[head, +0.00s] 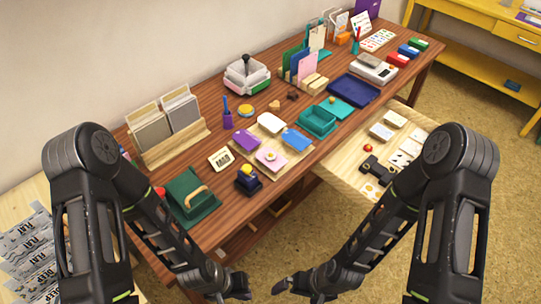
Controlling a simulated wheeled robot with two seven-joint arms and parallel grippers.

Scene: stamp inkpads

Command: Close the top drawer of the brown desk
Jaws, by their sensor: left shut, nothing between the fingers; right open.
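The brown desk (232,222) runs diagonally from lower left to upper right. Its top drawer (342,162) is pulled out from the desk's near side, right of centre, and shows a light wood inside with small items in it. My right arm covers part of its near end, and its front is hidden. My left gripper (240,289) is shut and empty at the bottom centre, in front of the desk. My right gripper (287,287) is open and empty just to its right. Both are apart from the drawer, which lies above and to the right of them.
The drawer holds a black stamp-like tool (373,166), a red ball (368,148) and cards. The desktop carries a green box (190,196), a teal tray (317,121) and folders. A yellow desk (480,18) stands at upper right. Cork-coloured floor (475,135) is free on the right.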

